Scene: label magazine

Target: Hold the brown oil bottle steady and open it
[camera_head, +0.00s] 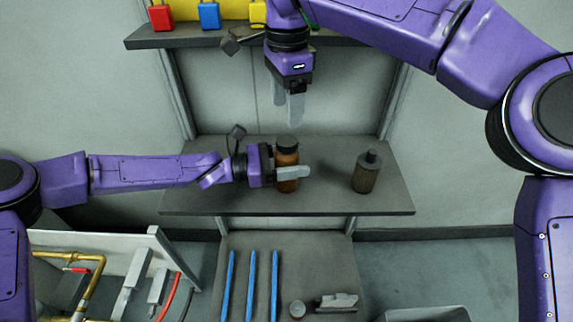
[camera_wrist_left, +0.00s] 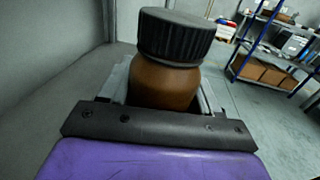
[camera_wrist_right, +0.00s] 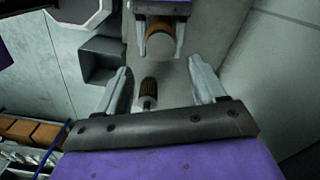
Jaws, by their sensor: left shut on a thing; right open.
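The brown oil bottle (camera_head: 287,157) stands upright on the middle shelf, with a black ribbed cap (camera_head: 288,143) on it. My left gripper (camera_head: 293,173) comes in from the left and is shut around the bottle's body. In the left wrist view the amber bottle (camera_wrist_left: 165,82) sits between the fingers with its black cap (camera_wrist_left: 176,36) above them. My right gripper (camera_head: 289,110) points down above the cap, open and empty, apart from it. In the right wrist view its two fingers (camera_wrist_right: 160,85) are spread wide, and the held bottle (camera_wrist_right: 163,32) shows near the top.
A dark olive bottle (camera_head: 365,175) stands on the same shelf (camera_head: 330,203) to the right. The upper shelf (camera_head: 195,39) holds red, blue and yellow padlock-like items. Below are blue rods (camera_head: 252,285), a small round part (camera_head: 297,309) and a grey bin (camera_head: 425,314).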

